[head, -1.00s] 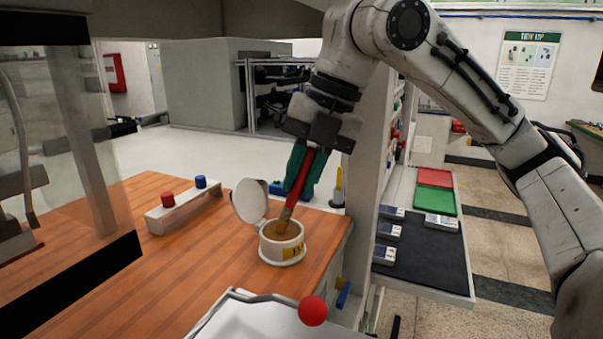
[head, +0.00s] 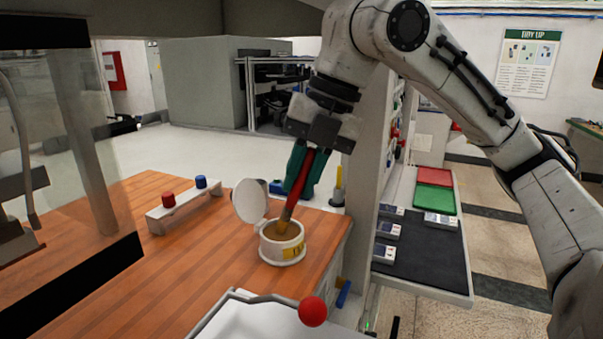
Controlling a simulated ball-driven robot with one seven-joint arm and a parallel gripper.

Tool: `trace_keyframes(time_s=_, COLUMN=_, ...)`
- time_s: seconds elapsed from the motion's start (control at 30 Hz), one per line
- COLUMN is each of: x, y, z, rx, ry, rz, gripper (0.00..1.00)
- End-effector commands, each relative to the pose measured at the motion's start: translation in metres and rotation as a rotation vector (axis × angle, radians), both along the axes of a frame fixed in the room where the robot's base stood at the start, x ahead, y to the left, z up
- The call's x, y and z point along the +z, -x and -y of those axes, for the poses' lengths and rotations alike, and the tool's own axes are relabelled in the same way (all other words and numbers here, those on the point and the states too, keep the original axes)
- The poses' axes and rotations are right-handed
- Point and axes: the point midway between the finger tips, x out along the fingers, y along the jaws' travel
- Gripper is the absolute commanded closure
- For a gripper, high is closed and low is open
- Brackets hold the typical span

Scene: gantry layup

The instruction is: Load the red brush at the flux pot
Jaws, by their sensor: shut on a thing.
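The red brush (head: 293,197) is in my gripper (head: 304,172), whose green fingers are shut on its red handle. The brush slants down to the left, and its tan lower end reaches into the open mouth of the flux pot (head: 283,250). The pot is a round white container with a yellow label, standing on the wooden bench. Its round lid (head: 250,201) stands open at the back left. The very tip of the brush is hidden inside the pot, over brown contents.
A white rack (head: 184,210) with a red and a blue piece stands left of the pot. A red ball knob (head: 313,311) on a metal lever is in front. A white upright panel (head: 367,215) stands close on the right. The wooden bench (head: 150,280) is clear at front left.

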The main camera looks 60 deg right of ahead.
Motion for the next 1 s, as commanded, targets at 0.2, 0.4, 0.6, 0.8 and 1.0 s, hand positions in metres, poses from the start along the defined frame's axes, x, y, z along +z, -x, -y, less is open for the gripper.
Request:
trace_keyframes(time_s=0.2, x=0.02, y=-0.001, z=0.0, rx=0.001, ry=-0.001, rz=0.003, gripper=1.0)
trace_keyframes(time_s=0.4, x=0.034, y=0.0, z=0.0, rx=0.0, ry=-0.001, rz=0.004, gripper=1.0)
trace_keyframes(time_s=0.6, x=0.049, y=-0.001, z=0.0, rx=-0.001, ry=0.0, rz=0.004, gripper=1.0)
trace_keyframes(time_s=0.8, x=0.063, y=-0.001, z=0.0, rx=-0.002, ry=-0.001, rz=0.005, gripper=1.0)
trace_keyframes(time_s=1.0, x=0.069, y=-0.001, z=0.0, rx=-0.002, ry=-0.001, rz=0.005, gripper=1.0)
